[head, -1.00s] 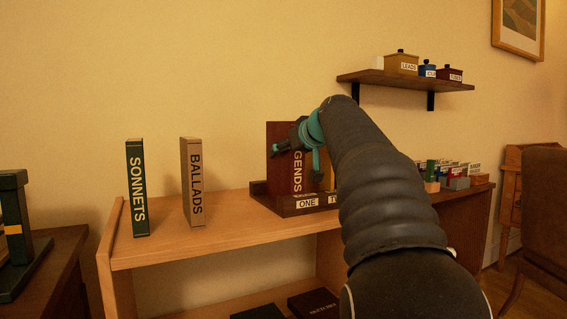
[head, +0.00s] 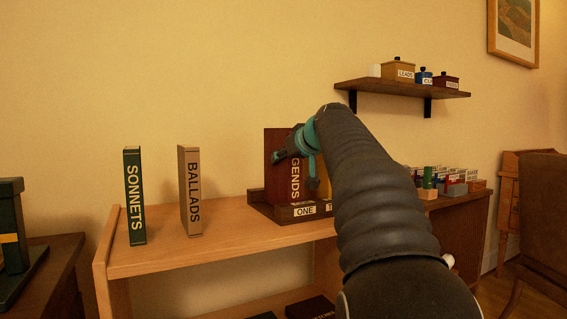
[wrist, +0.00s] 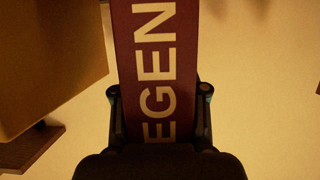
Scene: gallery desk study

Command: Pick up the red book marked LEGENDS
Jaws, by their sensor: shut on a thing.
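The red book marked LEGENDS (head: 295,180) stands upright in the slot marked ONE of a dark wooden rack (head: 283,213) on the shelf unit. My gripper (head: 293,157) is at the upper part of its spine and hides the first letters. In the wrist view, the book's dark red spine (wrist: 156,60) shows the letters EGEN. My gripper (wrist: 159,105) is shut on it there, one finger on each side. The book's lower end still appears to be in the rack; my arm hides the rack's right part.
A green SONNETS book (head: 135,196) and a tan BALLADS book (head: 190,191) stand apart on the shelf unit (head: 225,240), left of the rack. A wall shelf (head: 400,88) with small boxes is above right. Small labelled boxes (head: 455,188) stand farther right.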

